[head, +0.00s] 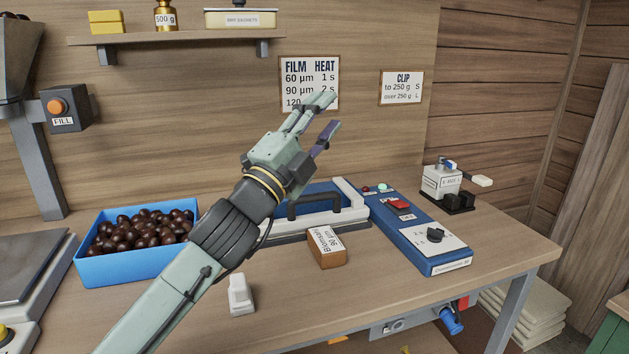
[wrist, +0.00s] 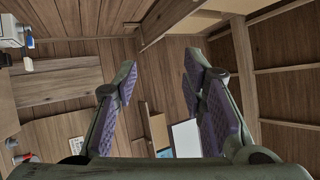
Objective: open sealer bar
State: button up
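The sealer (head: 415,230) lies on the bench, with a blue body and a control panel on its right part. Its pale sealer bar (head: 350,195) with a dark handle (head: 322,207) is at its left part, partly hidden behind my arm; I cannot tell clearly how far the bar is raised. My gripper (head: 325,116) is up in front of the wall signs, above and apart from the sealer, with its fingers spread and empty. In the wrist view my gripper (wrist: 161,78) is also open, with nothing between its purple pads; the sealer is not recognisable there.
A brown labelled block (head: 327,250) sits in front of the sealer, and a small white object (head: 241,296) stands nearer. A blue crate (head: 120,272) of chestnuts is at left. A clip device (head: 440,182) stands behind right. A shelf (head: 180,37) juts from the wall.

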jog(key=w+a+f+n+g+y+p, duration=0.2)
jog(key=w+f+y, duration=0.4)
jog(key=f, duration=0.6)
jog(key=g+y+p, duration=0.1)
jog(key=g, duration=0.1)
send_near(310, 200)
jog(key=w, duration=0.1)
jog(key=shift+n, duration=0.3)
jog(key=p+x, duration=0.3)
jog(key=x, duration=0.7)
jog(key=shift+w+d+f, duration=0.1)
jog(key=shift+w+d, duration=0.05)
jog(key=shift+d, duration=0.2)
grip_shut()
